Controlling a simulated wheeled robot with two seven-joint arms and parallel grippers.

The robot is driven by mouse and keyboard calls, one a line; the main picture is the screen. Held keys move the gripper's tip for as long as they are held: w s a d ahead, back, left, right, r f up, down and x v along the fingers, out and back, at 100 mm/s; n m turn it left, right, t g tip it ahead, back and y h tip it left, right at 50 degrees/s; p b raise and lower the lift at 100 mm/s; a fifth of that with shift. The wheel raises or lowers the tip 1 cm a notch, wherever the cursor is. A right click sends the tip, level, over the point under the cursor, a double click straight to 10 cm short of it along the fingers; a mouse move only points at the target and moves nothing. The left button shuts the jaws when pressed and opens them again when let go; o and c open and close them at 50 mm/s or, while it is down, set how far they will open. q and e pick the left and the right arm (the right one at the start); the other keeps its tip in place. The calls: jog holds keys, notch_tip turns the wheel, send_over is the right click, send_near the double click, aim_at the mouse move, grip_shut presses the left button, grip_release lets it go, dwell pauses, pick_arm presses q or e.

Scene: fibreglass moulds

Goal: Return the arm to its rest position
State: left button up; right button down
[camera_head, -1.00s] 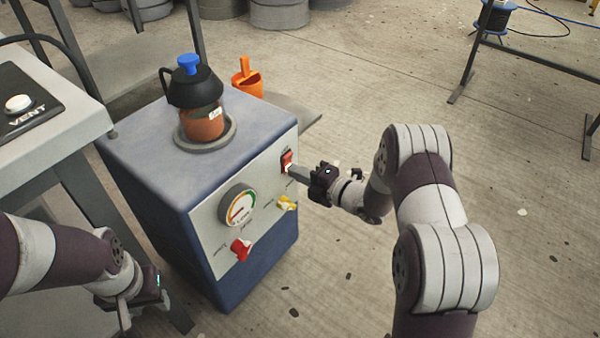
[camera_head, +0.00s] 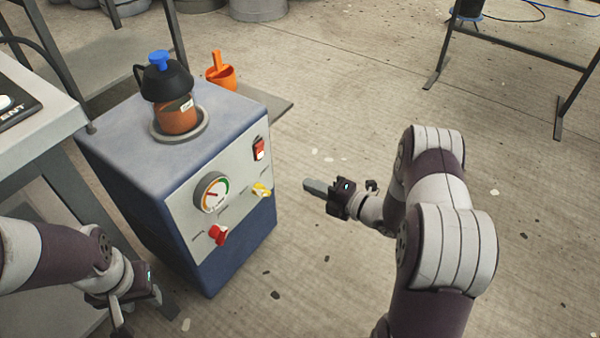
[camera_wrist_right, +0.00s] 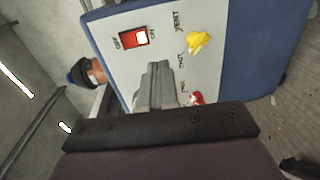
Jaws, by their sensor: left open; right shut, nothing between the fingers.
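My right gripper (camera_head: 316,187) is shut and empty, held in the air to the right of the blue machine (camera_head: 120,140) and apart from its front panel. In the right wrist view its closed fingers (camera_wrist_right: 155,85) point toward the panel. The panel carries a red rocker switch (camera_head: 259,149), a gauge (camera_head: 212,194), a yellow knob (camera_head: 261,190) and a red knob (camera_head: 218,235). The switch also shows in the right wrist view (camera_wrist_right: 134,38), between OFF and ON labels. My left gripper (camera_head: 142,315) is open and low at the lower left, partly hidden by its own wrist.
A black-lidded pot (camera_head: 167,88) with a blue knob stands in a ring on the machine's top. An orange container (camera_head: 221,72) is behind it. A table (camera_head: 50,115) with a vent box is at the left. Open floor lies right of the machine; a metal frame (camera_head: 515,54) stands farther back.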

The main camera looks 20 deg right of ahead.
jog(key=shift+s+d, duration=0.2)
jog(key=shift+s, duration=0.05)
dwell(0.3)
